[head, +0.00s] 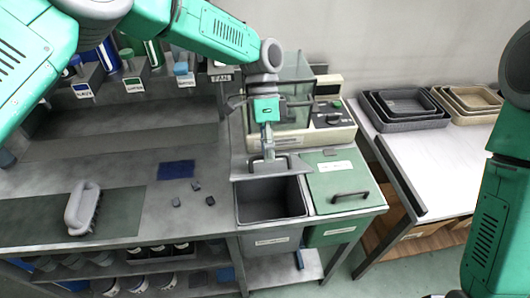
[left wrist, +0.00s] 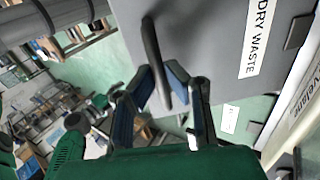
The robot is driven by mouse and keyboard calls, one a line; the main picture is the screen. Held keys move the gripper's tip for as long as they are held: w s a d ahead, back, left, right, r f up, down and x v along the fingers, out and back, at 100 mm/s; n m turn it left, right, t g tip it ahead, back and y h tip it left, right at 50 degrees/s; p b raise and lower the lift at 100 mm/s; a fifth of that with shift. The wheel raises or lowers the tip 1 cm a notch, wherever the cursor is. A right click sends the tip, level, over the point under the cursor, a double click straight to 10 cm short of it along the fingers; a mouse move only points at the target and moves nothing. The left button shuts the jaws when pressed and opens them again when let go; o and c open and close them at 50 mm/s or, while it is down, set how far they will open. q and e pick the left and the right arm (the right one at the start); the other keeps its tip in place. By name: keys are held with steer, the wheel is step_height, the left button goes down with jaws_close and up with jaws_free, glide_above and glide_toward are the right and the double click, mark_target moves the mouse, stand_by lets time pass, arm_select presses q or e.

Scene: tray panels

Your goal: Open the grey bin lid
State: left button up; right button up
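The grey bin (head: 270,238) is set into the bench, and its dark inside shows from above. Its grey lid (head: 290,164) is raised and steeply tilted at the back of the opening. In the left wrist view the lid (left wrist: 205,40) shows a "DRY WASTE" label and a dark bar handle (left wrist: 151,45). My left gripper (head: 266,150) is at the raised lid. Its blue-padded fingers (left wrist: 158,75) are on both sides of the handle and look closed on it. My right arm shows at the right edge; its gripper is out of view.
A green bin lid (head: 338,180) with a handle lies closed beside the grey bin. A beige machine (head: 325,125) stands behind. A brush-like tool (head: 83,208), a blue cloth (head: 176,170) and small dark pieces lie on the bench. Nested trays (head: 405,108) stand on the right table.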

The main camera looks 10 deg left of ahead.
arm_select(q)
steer(key=o, duration=0.3)
steer(key=shift+w+d+f, duration=0.1)
steer(key=shift+w+d, duration=0.1)
steer(key=shift+w, duration=0.05)
steer(key=shift+o, duration=0.2)
steer(key=shift+w+d+f, duration=0.1)
steer(key=shift+w+d, duration=0.1)
steer(key=shift+s+r, duration=0.1)
steer(key=shift+r, duration=0.1)
steer(key=v, duration=1.1)
steer(key=shift+w+d+r, duration=0.15)
steer(key=shift+w, duration=0.35)
